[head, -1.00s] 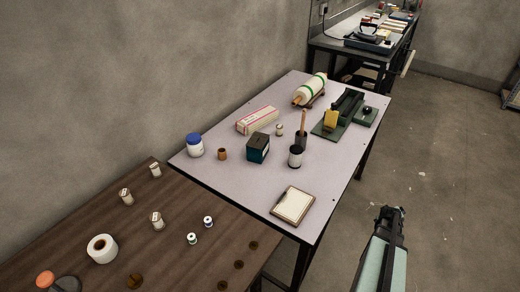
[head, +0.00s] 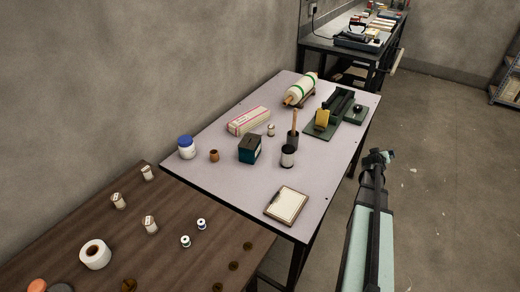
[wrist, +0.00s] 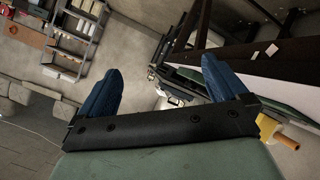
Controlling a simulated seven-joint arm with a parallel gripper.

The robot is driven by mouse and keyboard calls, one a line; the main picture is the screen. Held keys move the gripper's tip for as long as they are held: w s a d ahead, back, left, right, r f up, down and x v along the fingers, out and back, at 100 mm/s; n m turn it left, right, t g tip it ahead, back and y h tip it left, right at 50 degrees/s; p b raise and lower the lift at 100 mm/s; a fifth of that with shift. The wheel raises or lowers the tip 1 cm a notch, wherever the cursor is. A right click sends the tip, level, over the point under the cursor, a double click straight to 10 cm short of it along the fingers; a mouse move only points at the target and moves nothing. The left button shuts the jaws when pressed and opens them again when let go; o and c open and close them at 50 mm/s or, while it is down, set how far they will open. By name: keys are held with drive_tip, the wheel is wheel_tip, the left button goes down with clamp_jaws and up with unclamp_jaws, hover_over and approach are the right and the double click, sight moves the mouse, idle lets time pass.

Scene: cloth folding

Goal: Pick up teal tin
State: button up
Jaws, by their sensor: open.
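The teal tin (head: 249,150) is a dark teal box with a dark top. It stands upright on the pale table (head: 230,185), left of the table's middle. My gripper (head: 382,155) is right of the table, beyond its edge and well apart from the tin. In the wrist view my gripper (wrist: 165,88) has its two blue fingers spread wide with nothing between them. The tin does not show clearly in the wrist view.
Near the tin are a brown cup (head: 214,156), a black-and-white jar (head: 287,156), a dark holder with a stick (head: 292,140) and a long box (head: 248,121). A blue-lidded jar (head: 187,147) stands left. A clipboard (head: 286,205) lies in front.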

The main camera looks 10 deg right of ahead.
drive_tip(key=w+a+r+m+t, duration=0.1)
drive_tip(key=w+a+r+m, duration=0.1)
drive_tip(key=w+a+r, duration=0.55)
drive_tip(key=w+a+r+m+t, duration=0.15)
drive_tip(key=w+a+r, duration=0.3)
drive_tip(key=a, duration=0.65)
drive_tip(key=w+a+r+m+t, duration=0.2)
drive_tip(key=w+a+r, duration=0.35)
drive_tip(key=a, duration=0.35)
drive_tip(key=n+g+y, duration=0.1)
drive_tip(key=y, duration=0.1)
approach(248, 143)
drive_tip(key=x, duration=0.5)
drive_tip(key=shift+w+d+f, duration=0.1)
drive_tip(key=shift+w+d, duration=0.05)
drive_tip(key=shift+x, duration=3.15)
drive_tip(key=shift+r, duration=0.25)
